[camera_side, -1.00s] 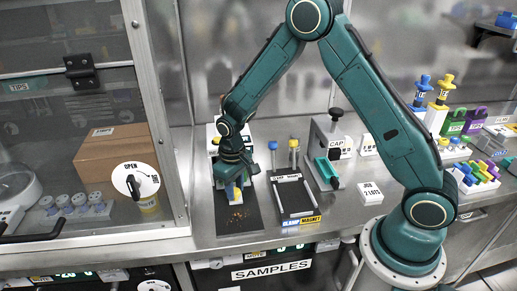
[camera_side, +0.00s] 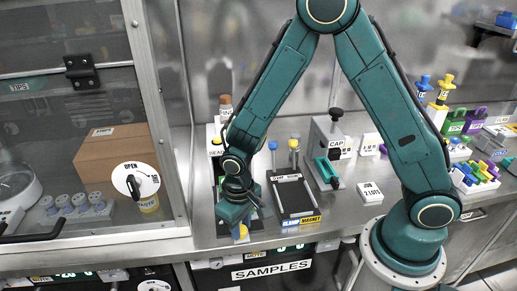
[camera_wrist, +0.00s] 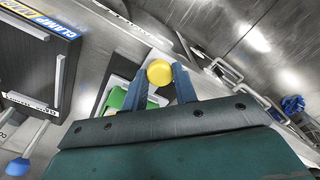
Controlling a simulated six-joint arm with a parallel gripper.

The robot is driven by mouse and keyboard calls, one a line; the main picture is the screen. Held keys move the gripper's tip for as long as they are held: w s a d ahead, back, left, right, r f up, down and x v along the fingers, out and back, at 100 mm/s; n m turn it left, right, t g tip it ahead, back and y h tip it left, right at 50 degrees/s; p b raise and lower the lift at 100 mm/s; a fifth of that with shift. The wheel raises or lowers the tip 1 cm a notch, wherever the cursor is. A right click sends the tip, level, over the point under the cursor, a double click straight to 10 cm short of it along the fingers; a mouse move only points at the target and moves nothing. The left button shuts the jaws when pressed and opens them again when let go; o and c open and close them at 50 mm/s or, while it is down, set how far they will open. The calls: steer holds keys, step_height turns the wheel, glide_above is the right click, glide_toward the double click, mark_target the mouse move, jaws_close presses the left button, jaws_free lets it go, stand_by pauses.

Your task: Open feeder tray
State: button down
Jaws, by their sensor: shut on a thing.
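My gripper (camera_side: 240,228) points down near the front edge of the counter, left of the black clamp tray. In the wrist view its two blue fingers (camera_wrist: 160,88) are shut on a round yellow piece (camera_wrist: 159,72). The yellow piece also shows below the gripper in the side view (camera_side: 243,232). A green part (camera_wrist: 117,98) with a pale edge lies beside the left finger in the wrist view. A white feeder (camera_side: 216,143) with a yellow button and a brown top stands behind the gripper. I cannot tell whether the yellow piece is joined to the feeder tray; my arm hides much there.
The black clamp tray (camera_side: 276,195) with pale bars is close on the right. Blue- and yellow-capped tubes (camera_side: 273,150) and the CAP station (camera_side: 326,150) stand behind it. The glass cabinet (camera_side: 182,190) bounds the left side. Drawers lie below the counter's front edge.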

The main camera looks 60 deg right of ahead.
steer(key=shift+w, duration=0.1)
steer(key=c, duration=1.1)
jaws_free()
steer(key=shift+r, duration=0.15)
step_height(320, 180, up, 14)
steer(key=shift+f, duration=0.2)
